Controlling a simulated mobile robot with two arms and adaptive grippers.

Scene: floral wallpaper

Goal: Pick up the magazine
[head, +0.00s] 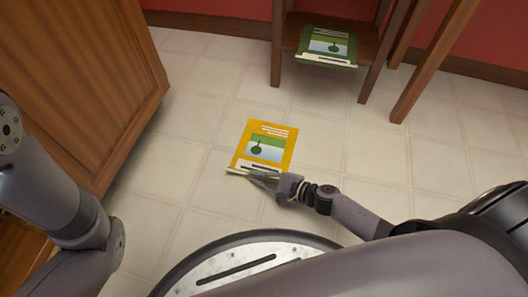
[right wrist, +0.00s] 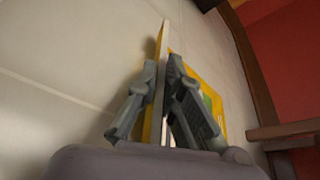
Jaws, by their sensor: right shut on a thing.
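A yellow magazine (head: 266,133) with a green and blue picture on its cover is over the tiled floor in the head view. My right gripper (head: 256,177) is shut on its near edge, toward the lower left corner. In the right wrist view, the fingers (right wrist: 165,88) pinch the magazine (right wrist: 214,80) from both sides. I cannot tell whether the magazine still touches the floor. A second, green magazine (head: 328,46) lies on a low wooden shelf. My left arm shows at the left edge, but its gripper is out of view.
The wooden stand (head: 290,36) with the shelf is at the back, with a slanting wooden leg (head: 432,65) beside it. A wooden cabinet (head: 95,75) stands on the left. Pale floor tiles (head: 195,95) between them are clear. A red wall (head: 215,7) closes the back.

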